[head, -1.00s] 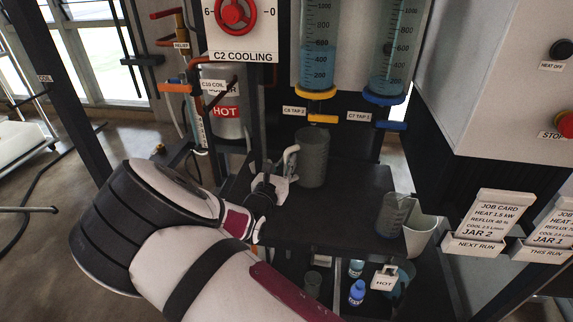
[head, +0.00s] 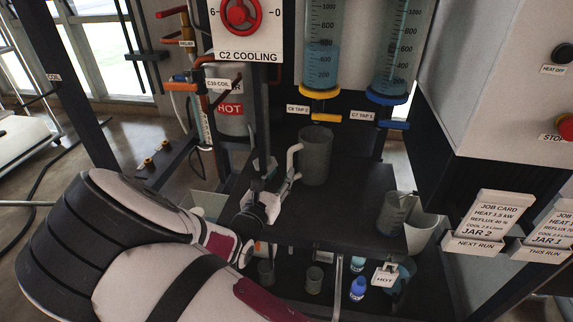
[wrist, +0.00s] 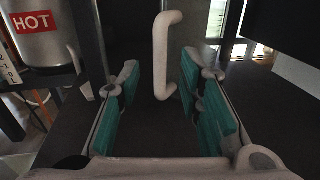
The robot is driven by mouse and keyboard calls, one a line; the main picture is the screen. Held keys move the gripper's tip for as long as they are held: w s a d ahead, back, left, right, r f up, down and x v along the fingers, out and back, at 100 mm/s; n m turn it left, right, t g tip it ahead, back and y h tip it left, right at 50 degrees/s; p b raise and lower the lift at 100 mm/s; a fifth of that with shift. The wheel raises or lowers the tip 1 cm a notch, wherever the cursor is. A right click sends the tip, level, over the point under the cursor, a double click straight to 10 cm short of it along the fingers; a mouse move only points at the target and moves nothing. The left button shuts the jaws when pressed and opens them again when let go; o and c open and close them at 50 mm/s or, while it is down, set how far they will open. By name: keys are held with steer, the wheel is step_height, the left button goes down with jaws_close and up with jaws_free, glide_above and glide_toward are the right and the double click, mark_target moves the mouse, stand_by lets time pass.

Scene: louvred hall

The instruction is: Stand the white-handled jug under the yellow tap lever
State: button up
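The grey jug (head: 317,157) stands upright on the dark shelf, with its white handle (head: 293,160) turned left. It looks nearly below the yellow tap lever (head: 325,117), which is under the left cylinder; exact alignment is unclear. My gripper (head: 284,188) is at the handle's near, lower side. In the wrist view my gripper (wrist: 165,98) is open, its green-padded fingers apart. The handle (wrist: 161,55) stands ahead, its lower end between the fingertips in the picture, touching neither pad.
A second clear beaker (head: 393,214) stands near the shelf's right edge beside a white bin (head: 424,232). A blue tap lever (head: 392,124) is to the right. A blue bottle (head: 358,288) and small cups are below. The shelf (head: 345,215) is bare in the middle.

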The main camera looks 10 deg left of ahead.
steer(key=shift+p+v, duration=0.3)
steer(key=shift+v, duration=2)
steer(key=d+r+m+g+h, duration=0.4)
steer(key=d+r+m, duration=0.15)
steer(key=d, duration=0.35)
steer(key=d+r+m+g+h, duration=0.35)
steer(key=d+m, duration=0.25)
steer(key=d, duration=0.3)
steer(key=s+d+r+m+g, duration=0.3)
steer(key=s+d+m, duration=0.15)
steer(key=d, duration=0.25)
steer(key=s+d+r+m+g, duration=0.3)
steer(key=s+d+m+g, duration=0.1)
steer(key=s+d, duration=0.15)
steer(key=s+d+r+m+g+y, duration=0.2)
steer(key=s+d+m+y, duration=0.15)
steer(key=s, duration=0.35)
steer(key=s+d+r+m+g+y, duration=0.2)
steer(key=s+d+m, duration=0.15)
steer(key=s, duration=0.35)
steer(key=s+a+m+t+y, duration=0.1)
steer(key=s+a+m+y, duration=0.1)
steer(key=s, duration=0.4)
steer(key=s+a+r+m+t+y, duration=0.1)
steer(key=s+a+m+y, duration=0.2)
steer(key=s, duration=0.3)
steer(key=shift+s+a+r+m+y, duration=0.3)
steer(key=shift+m+y, duration=0.1)
steer(key=shift+m, duration=0.4)
steer(key=shift+o, duration=0.2)
